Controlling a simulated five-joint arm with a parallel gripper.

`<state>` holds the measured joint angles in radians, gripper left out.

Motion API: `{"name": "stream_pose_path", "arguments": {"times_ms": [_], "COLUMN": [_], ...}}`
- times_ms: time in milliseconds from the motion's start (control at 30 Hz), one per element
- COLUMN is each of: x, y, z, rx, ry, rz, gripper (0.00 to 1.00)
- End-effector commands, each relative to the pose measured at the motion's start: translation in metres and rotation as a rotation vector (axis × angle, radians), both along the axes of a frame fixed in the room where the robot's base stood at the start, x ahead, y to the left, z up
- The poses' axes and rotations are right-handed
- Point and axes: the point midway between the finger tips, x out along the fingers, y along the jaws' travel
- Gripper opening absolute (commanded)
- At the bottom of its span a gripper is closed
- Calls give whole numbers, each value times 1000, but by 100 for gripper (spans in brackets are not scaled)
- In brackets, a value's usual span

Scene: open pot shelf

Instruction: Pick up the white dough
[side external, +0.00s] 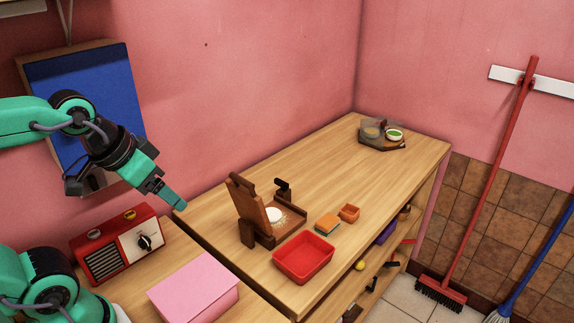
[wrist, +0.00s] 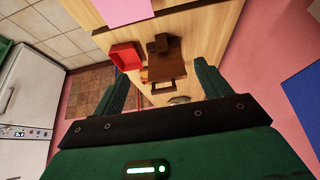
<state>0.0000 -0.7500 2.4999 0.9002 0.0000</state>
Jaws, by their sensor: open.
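The white dough (side external: 273,215) is a small round white lump on the base of a brown wooden press (side external: 262,230), whose hinged board stands raised. The press stands on the wooden counter (side external: 330,165). In the wrist view the press (wrist: 166,62) shows between my fingers from above, and I cannot make out the dough there. My gripper (side external: 168,194) is open and empty, in the air to the left of the press and above counter height. In the wrist view my gripper's (wrist: 160,85) two green fingers are spread wide.
A red tray (side external: 303,257) stands in front of the press. A small orange box (side external: 349,212) and a sponge-like block (side external: 327,223) lie to its right. A red radio (side external: 118,243) and a pink box (side external: 194,289) are at the near left. The counter's far middle is clear.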

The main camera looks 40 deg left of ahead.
Motion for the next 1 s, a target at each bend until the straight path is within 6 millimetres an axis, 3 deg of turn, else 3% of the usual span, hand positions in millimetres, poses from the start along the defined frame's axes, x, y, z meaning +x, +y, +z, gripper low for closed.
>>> {"name": "stream_pose_path", "arguments": {"times_ms": [167,500,767,1000], "x": [1,1,26,64], "y": [0,0,0,1], "z": [8,54,69,86], "rx": [0,1,39,85], "ry": [-2,0,53,121], "rz": [0,-3,-77,-182], "gripper": [76,76,76,76]}}
